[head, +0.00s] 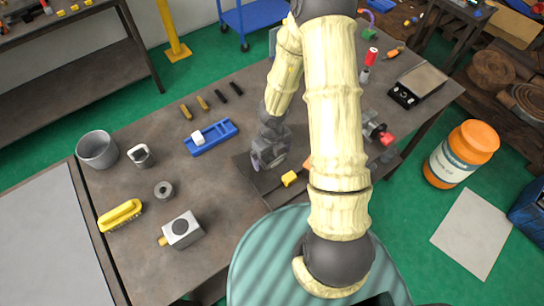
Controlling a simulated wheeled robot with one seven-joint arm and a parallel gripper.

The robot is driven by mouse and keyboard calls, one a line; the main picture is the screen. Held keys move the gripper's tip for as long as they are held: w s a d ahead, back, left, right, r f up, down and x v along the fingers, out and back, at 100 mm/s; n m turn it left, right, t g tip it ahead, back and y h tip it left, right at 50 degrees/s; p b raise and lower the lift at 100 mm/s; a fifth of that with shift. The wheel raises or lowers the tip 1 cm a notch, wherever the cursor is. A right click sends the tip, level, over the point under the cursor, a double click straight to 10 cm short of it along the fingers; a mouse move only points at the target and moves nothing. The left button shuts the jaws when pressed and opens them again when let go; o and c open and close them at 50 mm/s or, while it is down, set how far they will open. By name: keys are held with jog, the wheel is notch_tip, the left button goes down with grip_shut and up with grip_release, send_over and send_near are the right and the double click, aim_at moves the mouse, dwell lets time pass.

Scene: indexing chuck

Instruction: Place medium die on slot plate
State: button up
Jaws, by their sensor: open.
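My gripper (267,160) is open, low over the workbench and left of my pale sleeved arm. A dark flat plate (250,183) lies beneath and beside it; this may be the slot plate, but I cannot make out slots. A small yellow block (289,179) is at the plate, just right of and below the gripper. I cannot tell which thing is the medium die. A short grey ring (164,190) lies on the bench at left. My arm hides part of the plate area, and contact at the fingertips is unclear.
Small pegs (203,103) lie behind. A black-fronted device (405,96) is at right. The bench between ring and plate is clear.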

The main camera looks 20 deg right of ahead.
jog(key=c, duration=1.9)
jog(key=shift+r+p, duration=2)
jog(key=shift+r, duration=3.05)
